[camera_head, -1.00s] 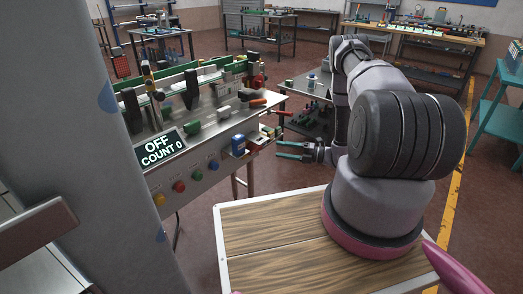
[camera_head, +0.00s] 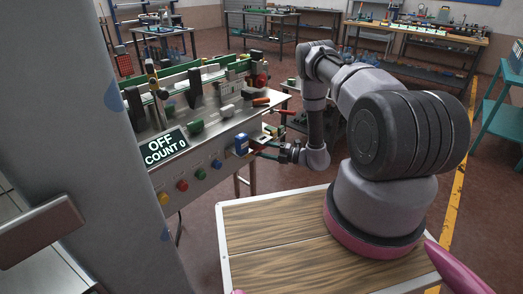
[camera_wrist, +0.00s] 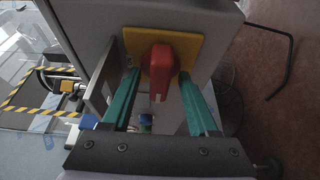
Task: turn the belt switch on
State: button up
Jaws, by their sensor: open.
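The belt switch (camera_wrist: 158,68) is a red rotary handle on a yellow plate (camera_wrist: 185,45), fixed to the end of a grey machine box in the wrist view. Its handle points downward in that picture. My gripper (camera_wrist: 160,85) is open, with one green finger on each side of the red handle; I cannot tell whether either finger touches it. In the head view my gripper (camera_head: 268,147) is at the right end of the machine bench, and the switch is not clearly visible there. The display (camera_head: 165,147) reads OFF and COUNT 0.
The bench front carries yellow, red, green and blue buttons (camera_head: 182,186). Black and yellow hazard tape (camera_wrist: 40,75) shows left in the wrist view. Open floor lies below the bench.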

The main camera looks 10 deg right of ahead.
grip_shut()
jog(key=shift+m, duration=0.4)
jog(key=m, duration=0.2)
jog(key=m+t+y, duration=0.1)
jog(key=shift+f+m, duration=0.2)
jog(key=shift+m, duration=0.2)
jog(key=m+t, duration=0.1)
jog(key=m, duration=0.1)
jog(key=m+t, duration=0.1)
jog(key=m, duration=0.2)
jog(key=shift+s+f+y, duration=0.1)
jog(key=shift+y, duration=0.2)
jog(key=m+t+h, duration=0.1)
jog(key=m, duration=0.3)
jog(key=m+t+h, duration=0.1)
jog(key=m+t, duration=0.1)
jog(key=m, duration=0.2)
jog(key=m+t+h, duration=0.1)
jog(key=m+t, duration=0.1)
jog(key=m, duration=0.2)
jog(key=shift+s+a+m, duration=0.15)
jog(key=shift+a+m, duration=0.1)
jog(key=shift+m, duration=0.05)
jog(key=shift+m+t+h, duration=0.3)
